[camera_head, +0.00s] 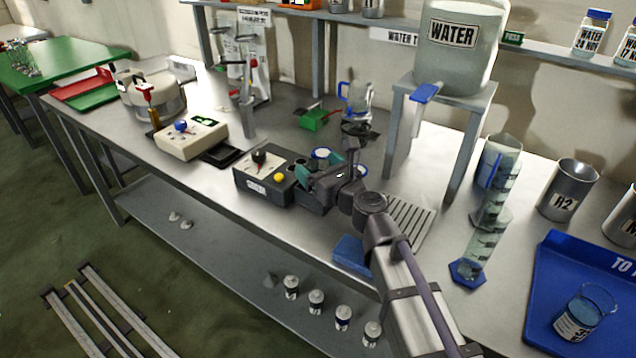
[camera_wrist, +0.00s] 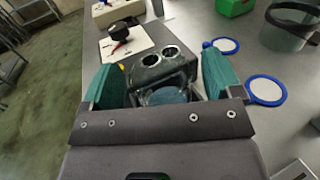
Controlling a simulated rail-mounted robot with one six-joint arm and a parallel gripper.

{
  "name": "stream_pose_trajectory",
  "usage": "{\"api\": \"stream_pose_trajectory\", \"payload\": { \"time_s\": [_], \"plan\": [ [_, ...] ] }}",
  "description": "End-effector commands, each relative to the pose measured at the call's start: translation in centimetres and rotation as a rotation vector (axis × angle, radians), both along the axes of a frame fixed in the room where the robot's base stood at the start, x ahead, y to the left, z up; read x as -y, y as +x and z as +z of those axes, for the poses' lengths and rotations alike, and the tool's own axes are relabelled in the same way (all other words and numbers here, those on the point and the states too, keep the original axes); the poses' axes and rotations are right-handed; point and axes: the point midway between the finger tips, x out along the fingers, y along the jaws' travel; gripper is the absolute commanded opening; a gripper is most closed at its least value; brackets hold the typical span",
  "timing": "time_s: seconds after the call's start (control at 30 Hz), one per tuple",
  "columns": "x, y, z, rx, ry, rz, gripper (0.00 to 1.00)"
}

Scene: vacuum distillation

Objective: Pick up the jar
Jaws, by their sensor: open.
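My gripper (camera_head: 322,180) is over the middle of the bench. In the wrist view its two teal finger pads (camera_wrist: 162,82) are wide apart. A dark block (camera_wrist: 163,65) with two round openings lies between and beyond them. A clear round glass piece (camera_wrist: 167,96), perhaps the jar, shows low between the pads, partly hidden by the gripper body. Whether the pads touch it cannot be told. In the head view my gripper and arm hide most of this spot.
A water tank (camera_head: 455,50) on a stand, a ribbed grey plate (camera_head: 408,218) and a blue tray (camera_head: 560,265) are further right.

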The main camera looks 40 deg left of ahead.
Motion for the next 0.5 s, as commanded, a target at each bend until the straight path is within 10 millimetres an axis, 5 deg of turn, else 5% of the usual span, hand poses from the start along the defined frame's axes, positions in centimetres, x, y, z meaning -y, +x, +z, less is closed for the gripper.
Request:
{"api": "stream_pose_trajectory", "payload": {
  "time_s": [0.1,0.3,0.5],
  "plan": [
    [-1.65,0.7,-0.03,0.0,0.0,-0.001,0.85],
    [-1.58,0.62,-0.03,0.0,0.0,-0.001,0.84],
    [-1.57,0.6,-0.03,0.0,0.0,-0.001,0.65]
  ]
}}
